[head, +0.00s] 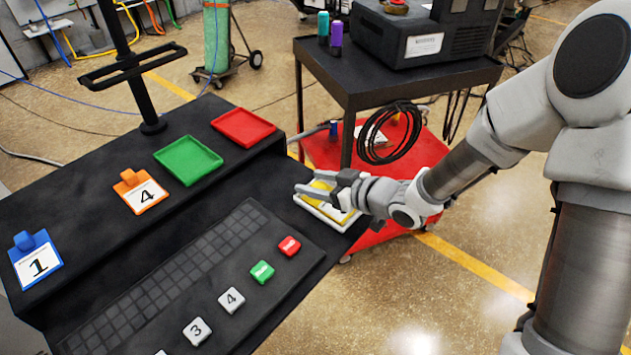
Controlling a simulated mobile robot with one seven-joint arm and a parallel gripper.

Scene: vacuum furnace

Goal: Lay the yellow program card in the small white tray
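The small white tray (318,214) sits near the right end of the black console, beside its edge. The yellow program card (337,213) shows inside the tray's outline, partly hidden by my gripper. It appears to lie in the tray. My gripper (304,181) reaches in from the right, over the tray and card. Its two fingers look spread apart, with yellow showing between them. No card is clearly clamped in them, though the exact gap to the card is hard to judge.
On the console are a red tray (243,127), a green tray (188,160), an orange card marked 4 (141,191), a blue card marked 1 (36,259) and a keyboard with large keys (262,272). A black cart (400,77) with red lower shelf stands behind. A black post holds a bar (130,66).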

